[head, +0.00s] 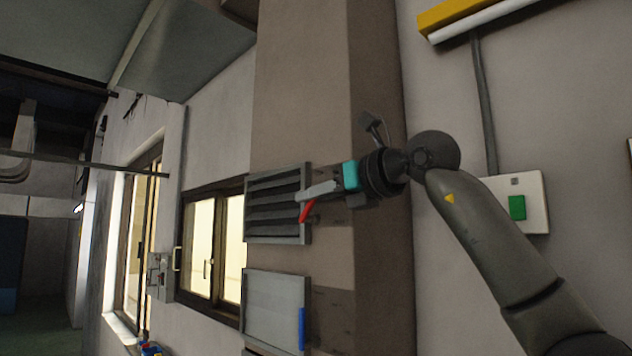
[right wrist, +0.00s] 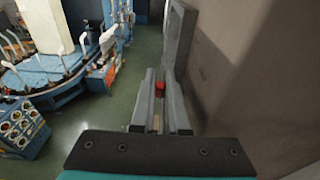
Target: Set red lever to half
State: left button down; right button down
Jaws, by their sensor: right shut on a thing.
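The red lever (head: 306,212) shows in the head view at the right edge of a grey slatted panel (head: 277,238) on a wall column. It slants, with its lower end to the left. My right gripper (head: 304,195) reaches in from the right and is shut on the lever, hiding part of it. In the right wrist view, a small red piece of the lever (right wrist: 160,87) shows between the two fingers of the gripper (right wrist: 160,100). My left gripper is not in view.
Below the slatted panel is a grey panel (head: 274,298) with a blue handle (head: 301,328). A white box with a green button (head: 517,207) is on the wall at right. A window (head: 212,252) lies left. In the right wrist view, blue machinery (right wrist: 60,70) stands far off.

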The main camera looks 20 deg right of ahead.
jog(key=shift+w+a+r+g, duration=0.1)
jog(key=shift+w+r+g, duration=0.05)
jog(key=shift+g, duration=0.35)
jog(key=c, duration=0.9)
grip_release()
jog(key=shift+s+d, duration=0.2)
jog(key=shift+s, duration=0.15)
jog(key=b+v, duration=0.3)
jog(key=v, duration=1.1)
jog(key=shift+s+r, duration=0.1)
jog(key=shift+s, duration=0.15)
jog(key=shift+a, duration=0.15)
